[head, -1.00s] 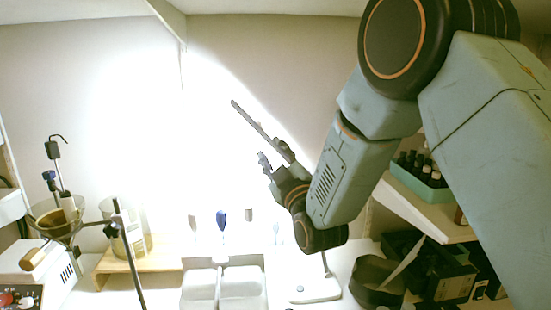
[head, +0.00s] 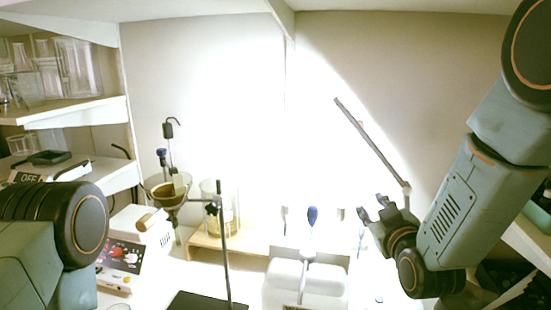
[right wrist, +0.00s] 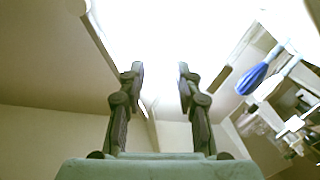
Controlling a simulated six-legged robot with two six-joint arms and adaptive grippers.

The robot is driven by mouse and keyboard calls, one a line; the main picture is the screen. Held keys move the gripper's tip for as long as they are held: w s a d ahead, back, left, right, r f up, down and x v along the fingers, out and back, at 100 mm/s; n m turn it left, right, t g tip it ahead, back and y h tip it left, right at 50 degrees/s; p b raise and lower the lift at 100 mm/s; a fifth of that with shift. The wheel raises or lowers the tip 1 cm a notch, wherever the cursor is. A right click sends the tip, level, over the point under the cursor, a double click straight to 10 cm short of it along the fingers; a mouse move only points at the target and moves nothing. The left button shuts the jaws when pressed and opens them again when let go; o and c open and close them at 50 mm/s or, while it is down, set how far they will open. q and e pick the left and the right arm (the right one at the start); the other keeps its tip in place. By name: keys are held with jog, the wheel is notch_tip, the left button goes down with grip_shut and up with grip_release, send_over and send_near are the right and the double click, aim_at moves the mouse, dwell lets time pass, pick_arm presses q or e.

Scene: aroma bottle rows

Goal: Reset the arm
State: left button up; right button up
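My right gripper (head: 370,208) is raised in front of the back wall in the head view, with its two fingers pointing up and to the left. The right wrist view shows the same gripper (right wrist: 160,70) with its fingers wide apart and nothing between them. My left arm shows only in part at the lower left of the head view; its gripper is outside the frame.
A thin dark bar (head: 370,140) slants behind the right gripper. Left of it are a blue-topped item (head: 313,215), white containers (head: 290,278), a metal stand (head: 225,255) and a glass funnel (head: 166,190). Shelves with glassware (head: 75,68) stand at the left.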

jog(key=s+f+m+g+b, duration=0.1)
jog(key=s+f+g, duration=0.2)
jog(key=s+f, duration=0.35)
jog(key=s+f+m+g+b, duration=0.1)
jog(key=s+f+m+g, duration=0.2)
jog(key=f, duration=0.7)
jog(key=s+f+g+b, duration=0.1)
jog(key=s+f+g, duration=0.1)
jog(key=s+f, duration=0.5)
jog(key=s+f+g+b, duration=0.2)
jog(key=s+f+g, duration=0.2)
jog(key=s+f, duration=0.5)
jog(key=s+f+m+g+b, duration=0.1)
jog(key=s+f+g+b, duration=0.2)
jog(key=s+f, duration=0.7)
jog(key=s+g, duration=0.2)
jog(key=s, duration=0.5)
jog(key=shift+s, duration=0.2)
